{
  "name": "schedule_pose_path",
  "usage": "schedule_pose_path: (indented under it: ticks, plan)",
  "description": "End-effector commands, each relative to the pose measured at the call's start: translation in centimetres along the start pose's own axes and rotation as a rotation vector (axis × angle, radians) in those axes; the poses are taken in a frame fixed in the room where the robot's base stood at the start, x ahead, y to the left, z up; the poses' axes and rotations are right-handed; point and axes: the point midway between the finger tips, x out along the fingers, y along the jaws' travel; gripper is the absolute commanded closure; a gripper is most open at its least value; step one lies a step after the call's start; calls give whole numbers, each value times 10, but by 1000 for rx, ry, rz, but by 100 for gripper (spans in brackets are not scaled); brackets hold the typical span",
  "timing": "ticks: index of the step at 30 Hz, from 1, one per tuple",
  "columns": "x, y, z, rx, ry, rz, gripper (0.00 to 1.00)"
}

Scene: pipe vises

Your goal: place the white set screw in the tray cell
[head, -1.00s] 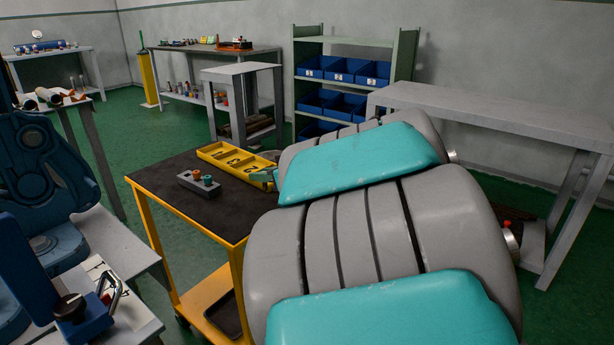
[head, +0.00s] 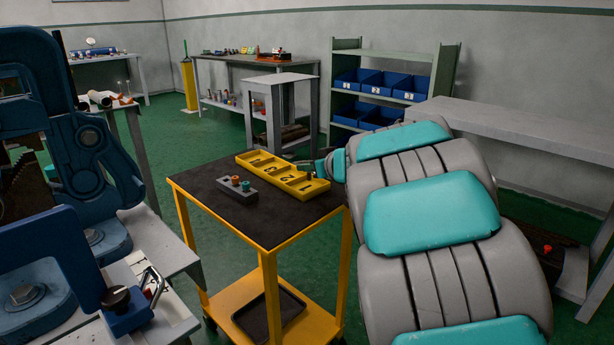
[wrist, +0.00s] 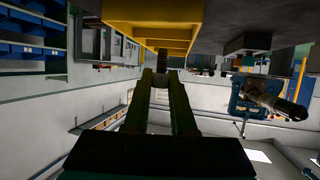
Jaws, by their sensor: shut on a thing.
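The yellow tray (head: 262,166) lies on the dark top of the yellow cart, with numbered cells in a row. My gripper (head: 306,166) reaches in from the right, over the tray's right end near the cell marked 1. In the wrist view, my gripper (wrist: 162,72) is shut on a small piece, the set screw (wrist: 162,58), close to the yellow tray (wrist: 150,35). The piece is in shadow and looks dark, so its white colour cannot be made out. Whether it touches the tray cannot be told.
A grey block (head: 237,192) with red and green pieces stands left of the tray on the cart (head: 225,212). A blue vise (head: 85,150) stands at the left. A shelf with blue bins (head: 385,85) and a grey table (head: 520,125) are behind.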

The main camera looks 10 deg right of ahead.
Motion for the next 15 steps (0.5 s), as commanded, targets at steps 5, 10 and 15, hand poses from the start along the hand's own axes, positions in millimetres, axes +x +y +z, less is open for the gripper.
schedule_pose_path:
  ticks: [5, 10, 15]
  plan:
    - [20, 8, -7, -1, 2, 1, 100]
    - [26, 10, -5, 0, 0, 0, 100]
    - [34, 9, 16, 1, -1, -1, 100]
